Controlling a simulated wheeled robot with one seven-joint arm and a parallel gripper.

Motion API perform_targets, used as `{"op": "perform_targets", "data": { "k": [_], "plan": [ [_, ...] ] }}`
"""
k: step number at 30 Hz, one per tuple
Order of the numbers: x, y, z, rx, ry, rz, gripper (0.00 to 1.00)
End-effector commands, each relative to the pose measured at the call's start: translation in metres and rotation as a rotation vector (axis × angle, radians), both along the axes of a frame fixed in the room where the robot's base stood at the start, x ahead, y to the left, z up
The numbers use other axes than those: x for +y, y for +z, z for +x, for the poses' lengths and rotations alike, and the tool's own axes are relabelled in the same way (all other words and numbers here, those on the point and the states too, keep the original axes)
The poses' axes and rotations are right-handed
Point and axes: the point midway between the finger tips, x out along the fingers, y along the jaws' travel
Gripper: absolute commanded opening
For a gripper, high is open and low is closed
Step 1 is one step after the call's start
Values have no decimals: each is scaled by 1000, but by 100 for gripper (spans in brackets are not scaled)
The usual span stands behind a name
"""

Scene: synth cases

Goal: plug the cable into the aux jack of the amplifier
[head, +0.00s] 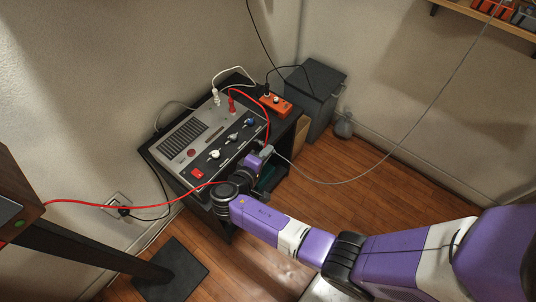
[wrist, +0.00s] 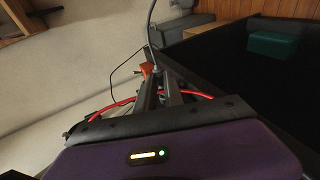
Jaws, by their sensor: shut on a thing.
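The amplifier (head: 192,140) is a grey panel with knobs, a grille and a red switch, set on a black stand. A white plug (head: 215,97) and a red plug (head: 232,103) stand in its far part. My gripper (head: 263,156) is at the amplifier's near right edge, shut on the grey cable's end (head: 268,151). The grey cable (head: 345,180) sags from there and rises to the upper right. In the wrist view the cable (wrist: 150,25) runs up from my fingers (wrist: 160,82). The plug's tip is hidden, and I cannot tell which socket is the aux jack.
A red cable (head: 120,202) stretches from the left to the stand's front; another red cable (head: 267,125) loops by the right edge. Red cable (wrist: 125,103) also shows by my fingers. An orange box (head: 276,104) and a dark cabinet (head: 318,85) stand behind.

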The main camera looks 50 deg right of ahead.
Motion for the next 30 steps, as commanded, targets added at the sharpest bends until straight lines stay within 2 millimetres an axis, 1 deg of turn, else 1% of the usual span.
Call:
{"op": "perform_targets", "data": {
  "k": [6,7,10,11,19,22,26,30],
  "plan": [
    [0,0,5,0,0,-1,0],
    [0,0,5,0,0,-1,16],
    [0,0,5,1,0,0,36],
    [0,0,5,0,0,0,38],
    [1,0,5,0,0,0,38],
    [5,2,4,-1,2,0,38],
    [21,8,1,-1,4,0,38],
    [43,17,-4,-2,5,0,38]
  ]
}}
